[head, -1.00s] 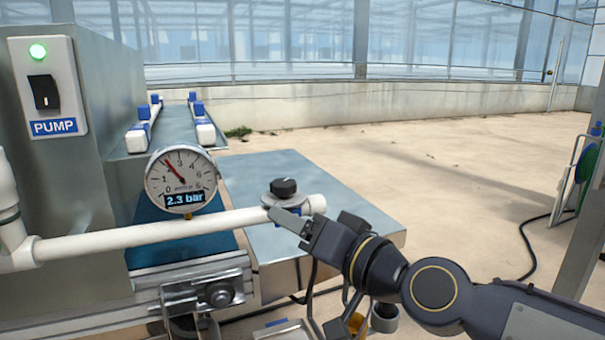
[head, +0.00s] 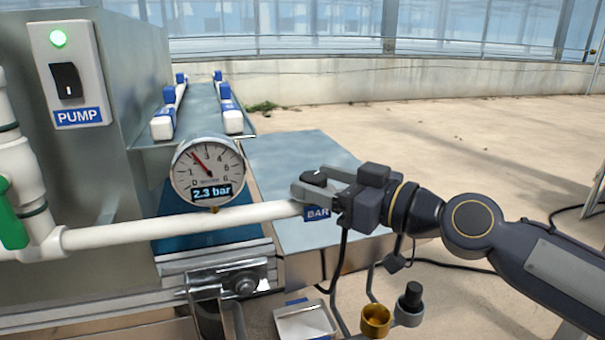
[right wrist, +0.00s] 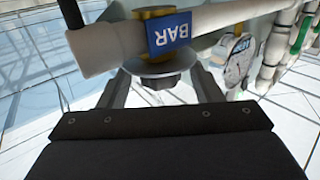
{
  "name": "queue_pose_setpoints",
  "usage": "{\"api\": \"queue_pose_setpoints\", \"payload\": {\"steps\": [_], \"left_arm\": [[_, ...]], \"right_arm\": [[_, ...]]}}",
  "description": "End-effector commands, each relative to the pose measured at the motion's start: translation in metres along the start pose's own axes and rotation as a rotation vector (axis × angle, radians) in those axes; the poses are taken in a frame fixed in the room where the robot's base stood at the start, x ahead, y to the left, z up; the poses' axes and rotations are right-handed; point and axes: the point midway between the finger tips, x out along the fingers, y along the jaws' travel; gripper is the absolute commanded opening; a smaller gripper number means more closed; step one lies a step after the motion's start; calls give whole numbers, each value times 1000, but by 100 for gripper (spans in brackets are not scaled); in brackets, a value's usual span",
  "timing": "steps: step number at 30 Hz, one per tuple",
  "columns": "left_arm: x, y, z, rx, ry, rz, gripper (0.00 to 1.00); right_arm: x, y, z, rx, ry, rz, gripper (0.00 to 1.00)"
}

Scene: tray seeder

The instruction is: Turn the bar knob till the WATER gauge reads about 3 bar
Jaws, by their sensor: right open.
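The WATER gauge (head: 208,170) is a round white dial with a red needle, and its display reads 2.3 bar. The dark bar knob (head: 314,178) sits on the end of the white pipe, above a blue BAR label (head: 317,213). My right gripper (head: 311,181) is open with its fingers on either side of the knob. In the right wrist view the knob (right wrist: 157,82) lies between the two spread fingers (right wrist: 160,90), with gaps visible at both sides. The gauge shows there at an angle (right wrist: 239,62). My left gripper is out of view.
A PUMP switch (head: 67,80) with a lit green lamp is on the metal cabinet at left. A green valve handle (head: 10,222) is at the left edge. A brass cup (head: 375,320) stands below my right arm.

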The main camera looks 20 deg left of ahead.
Motion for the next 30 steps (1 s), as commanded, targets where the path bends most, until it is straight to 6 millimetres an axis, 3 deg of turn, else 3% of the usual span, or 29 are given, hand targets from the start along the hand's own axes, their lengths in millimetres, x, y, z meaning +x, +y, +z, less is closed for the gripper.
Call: {"api": "queue_pose_setpoints", "payload": {"steps": [7,19,30], "left_arm": [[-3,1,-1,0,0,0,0],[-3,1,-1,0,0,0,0],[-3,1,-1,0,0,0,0]], "right_arm": [[30,-1,-1,1,0,-1,59],[36,0,0,0,0,2,59],[36,0,0,0,-1,1,14]]}}
